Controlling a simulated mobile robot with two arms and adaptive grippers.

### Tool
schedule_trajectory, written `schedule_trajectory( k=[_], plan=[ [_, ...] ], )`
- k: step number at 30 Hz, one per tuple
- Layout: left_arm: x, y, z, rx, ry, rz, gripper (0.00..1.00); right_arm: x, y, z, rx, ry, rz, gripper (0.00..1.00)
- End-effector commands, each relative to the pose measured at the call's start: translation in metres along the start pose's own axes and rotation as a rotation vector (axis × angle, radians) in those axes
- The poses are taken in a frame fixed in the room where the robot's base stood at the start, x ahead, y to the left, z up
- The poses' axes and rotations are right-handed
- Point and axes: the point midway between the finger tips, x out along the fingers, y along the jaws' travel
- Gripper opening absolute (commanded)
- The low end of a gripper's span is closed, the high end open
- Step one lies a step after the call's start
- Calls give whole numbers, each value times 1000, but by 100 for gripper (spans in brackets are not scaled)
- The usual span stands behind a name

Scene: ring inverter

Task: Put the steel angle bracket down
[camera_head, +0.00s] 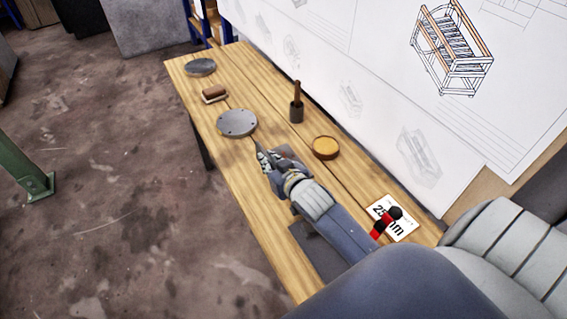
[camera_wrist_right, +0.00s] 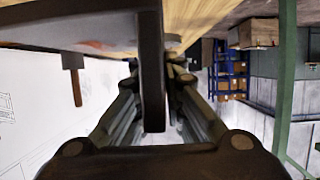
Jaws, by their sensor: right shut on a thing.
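The steel angle bracket (camera_wrist_right: 152,75) is a dark grey piece filling the middle of the right wrist view, between my finger pads. I cannot tell whether the bracket touches the tabletop. My left gripper is not in view.
A dark disc (camera_head: 200,67) and a brush (camera_head: 214,94) lie toward the far end. A white card (camera_head: 402,228), a red-and-black item (camera_head: 380,227) and a dark mat (camera_head: 312,250) lie nearer.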

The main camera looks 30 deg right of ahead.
Motion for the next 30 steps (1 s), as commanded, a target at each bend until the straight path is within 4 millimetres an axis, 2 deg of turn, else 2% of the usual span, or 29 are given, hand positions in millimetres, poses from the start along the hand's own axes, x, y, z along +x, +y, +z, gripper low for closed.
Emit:
schedule_trajectory(
  k=[1,2,9,15,25,30],
  plan=[
    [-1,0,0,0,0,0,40,8,-5,-15,-3,26,-2,0],
    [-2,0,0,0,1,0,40,13,-8,-17,-4,26,-2,0],
    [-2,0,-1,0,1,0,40,45,-24,-26,-4,25,-1,0],
    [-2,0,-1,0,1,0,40,54,-30,-28,-4,24,-2,0],
    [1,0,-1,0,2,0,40,66,-30,0,-5,21,-2,0],
    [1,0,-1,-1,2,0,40,68,-30,4,-5,24,-3,0]
  ],
)
